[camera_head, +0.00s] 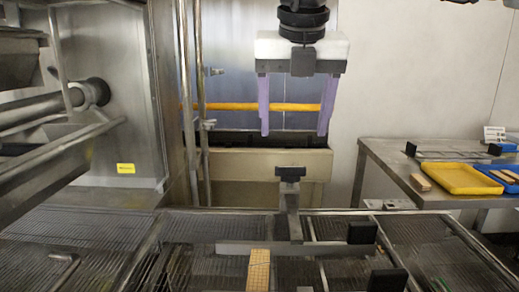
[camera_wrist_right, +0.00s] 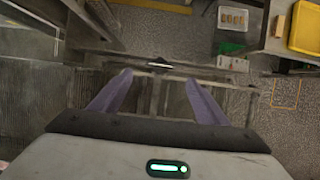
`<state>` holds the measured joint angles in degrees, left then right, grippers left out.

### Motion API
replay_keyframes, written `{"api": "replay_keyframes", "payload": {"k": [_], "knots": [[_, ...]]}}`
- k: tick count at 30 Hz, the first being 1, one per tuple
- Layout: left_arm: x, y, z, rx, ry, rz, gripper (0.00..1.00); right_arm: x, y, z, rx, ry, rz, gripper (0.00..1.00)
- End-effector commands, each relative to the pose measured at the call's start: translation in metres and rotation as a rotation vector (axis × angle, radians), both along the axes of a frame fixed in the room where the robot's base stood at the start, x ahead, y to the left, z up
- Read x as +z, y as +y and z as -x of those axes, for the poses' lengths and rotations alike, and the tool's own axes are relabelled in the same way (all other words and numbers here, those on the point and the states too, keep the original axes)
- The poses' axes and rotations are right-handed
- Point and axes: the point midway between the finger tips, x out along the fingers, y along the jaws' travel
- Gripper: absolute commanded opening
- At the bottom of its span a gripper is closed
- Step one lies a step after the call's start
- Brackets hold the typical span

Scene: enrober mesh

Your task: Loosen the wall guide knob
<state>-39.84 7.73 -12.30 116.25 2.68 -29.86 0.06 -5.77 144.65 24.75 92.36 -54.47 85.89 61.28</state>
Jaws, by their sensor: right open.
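A black knob (camera_head: 290,172) tops an upright metal post (camera_head: 293,215) beside the mesh belt. The post joins a flat metal wall guide bar (camera_head: 240,248) lying across the mesh. My right gripper (camera_head: 295,133) points down with its two purple fingers apart and empty. In the head view it appears above the knob, not touching it. In the right wrist view, a small dark piece that looks like the knob (camera_wrist_right: 159,64) shows between and just beyond the fingertips (camera_wrist_right: 158,77). My left gripper is not in view.
A tan wafer bar (camera_head: 258,270) lies on the mesh (camera_head: 200,270) in front of the guide. Black blocks (camera_head: 362,233) stand to the right. A steel table (camera_head: 385,155) at right holds a yellow tray (camera_head: 455,180). Vertical pipes (camera_head: 188,100) stand left of my right gripper.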

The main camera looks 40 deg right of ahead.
Motion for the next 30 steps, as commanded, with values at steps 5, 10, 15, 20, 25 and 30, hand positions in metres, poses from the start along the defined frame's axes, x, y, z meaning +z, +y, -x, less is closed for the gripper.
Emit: {"api": "replay_keyframes", "payload": {"k": [5, 10, 15, 20, 25, 30], "knots": [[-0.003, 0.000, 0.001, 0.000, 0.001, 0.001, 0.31, -0.017, -0.004, -0.004, 0.001, 0.002, 0.000, 0.69], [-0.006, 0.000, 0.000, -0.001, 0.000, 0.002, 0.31, -0.047, -0.012, -0.013, 0.000, 0.003, -0.004, 0.69], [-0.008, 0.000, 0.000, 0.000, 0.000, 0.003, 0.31, -0.074, -0.019, -0.022, 0.000, 0.002, -0.003, 0.69], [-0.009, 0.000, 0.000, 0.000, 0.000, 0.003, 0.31, -0.089, -0.024, -0.027, 0.001, 0.000, -0.002, 0.69], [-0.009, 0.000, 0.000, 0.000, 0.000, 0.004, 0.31, -0.095, -0.025, -0.029, 0.001, -0.002, -0.002, 0.69], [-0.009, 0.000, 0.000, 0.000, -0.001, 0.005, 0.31, -0.095, -0.025, -0.029, 0.001, -0.003, -0.001, 0.69]]}}
